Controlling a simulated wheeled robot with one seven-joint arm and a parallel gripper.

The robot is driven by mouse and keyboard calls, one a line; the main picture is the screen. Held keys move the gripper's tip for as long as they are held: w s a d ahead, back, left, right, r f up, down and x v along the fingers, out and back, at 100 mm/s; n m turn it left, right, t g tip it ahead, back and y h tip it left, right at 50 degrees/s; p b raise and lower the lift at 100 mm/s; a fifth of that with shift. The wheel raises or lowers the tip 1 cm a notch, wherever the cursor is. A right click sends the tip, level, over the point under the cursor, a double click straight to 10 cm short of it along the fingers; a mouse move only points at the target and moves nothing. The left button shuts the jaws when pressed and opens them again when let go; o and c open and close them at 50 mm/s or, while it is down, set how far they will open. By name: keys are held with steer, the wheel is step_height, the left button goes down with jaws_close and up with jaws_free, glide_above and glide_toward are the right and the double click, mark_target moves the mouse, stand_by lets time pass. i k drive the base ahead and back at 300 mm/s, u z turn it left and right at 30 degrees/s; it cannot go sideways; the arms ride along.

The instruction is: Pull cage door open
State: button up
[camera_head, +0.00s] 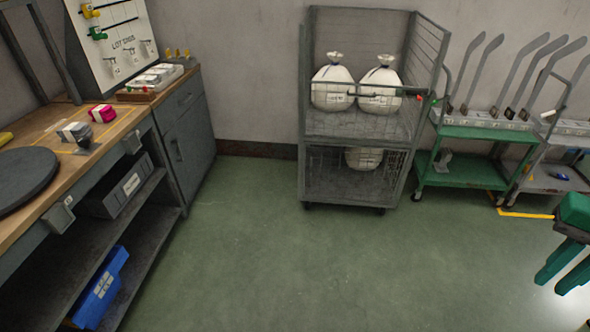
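A grey wire-mesh cage cart (308,150) stands against the back wall, right of centre. Two white tied sacks (332,88) sit in its upper part, and another white sack (364,158) shows lower down behind mesh. A thin dark bar crosses the upper front, with a small red piece (419,97) at its right end. Mesh covers the lower front; I cannot tell clearly where the door's edges are. My gripper (559,281) is at the right edge, its green fingers pointing down and apart. It is open and empty, well away from the cage and in front of it.
A green cart (462,180) with upright grey sock boards stands close to the cage's right, with a similar grey cart (545,183) beyond. A wooden-topped workbench (118,128) fills the left. The green floor (300,265) before the cage is clear.

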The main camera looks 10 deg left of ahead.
mark_target(316, 143)
steer(key=u, duration=0.05)
steer(key=i, duration=1)
steer(key=z, duration=0.05)
